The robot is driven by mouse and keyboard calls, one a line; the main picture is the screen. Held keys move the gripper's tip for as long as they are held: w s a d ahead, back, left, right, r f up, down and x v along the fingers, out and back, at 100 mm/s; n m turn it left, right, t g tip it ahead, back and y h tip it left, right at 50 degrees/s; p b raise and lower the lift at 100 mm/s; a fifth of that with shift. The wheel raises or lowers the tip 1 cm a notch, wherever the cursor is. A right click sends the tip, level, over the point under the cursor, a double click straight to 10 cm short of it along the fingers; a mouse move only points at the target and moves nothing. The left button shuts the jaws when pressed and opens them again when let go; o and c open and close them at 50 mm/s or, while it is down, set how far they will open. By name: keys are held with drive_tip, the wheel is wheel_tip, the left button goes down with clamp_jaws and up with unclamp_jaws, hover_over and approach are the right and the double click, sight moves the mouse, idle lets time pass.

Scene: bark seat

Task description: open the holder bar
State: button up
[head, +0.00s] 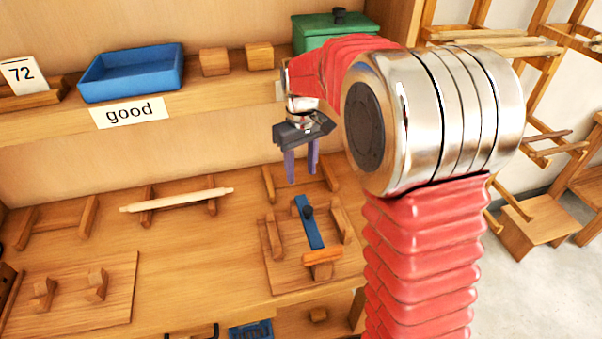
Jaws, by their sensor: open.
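The holder bar is a blue bar (314,234) with a dark knob (308,211) near its far end. It lies lengthwise over a wooden holder (284,278) on the bench, between two wooden side blocks.
A rounded wooden rod (177,200) rests across two supports to the left. A board with two upright blocks (70,300) lies at the front left. The shelf behind holds a blue tray (132,73), two wooden blocks and a green lidded box (322,30). Wooden racks stand at right.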

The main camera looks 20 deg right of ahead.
wheel_tip(320, 180, up, 12)
idle(0.4)
drive_tip(key=shift+f, duration=0.1)
drive_tip(key=s+r+m+t, duration=0.2)
drive_tip(key=s+r+t, duration=0.1)
drive_tip(key=s, duration=1)
drive_tip(key=s+f+t, duration=0.1)
drive_tip(key=s+f, duration=0.2)
drive_tip(key=s, duration=0.3)
drive_tip(key=s+f+m+t, duration=0.1)
drive_tip(key=s+f, duration=0.1)
drive_tip(key=s, duration=0.5)
drive_tip(key=shift+a+f+m+t, duration=0.3)
drive_tip(key=shift+f, duration=0.1)
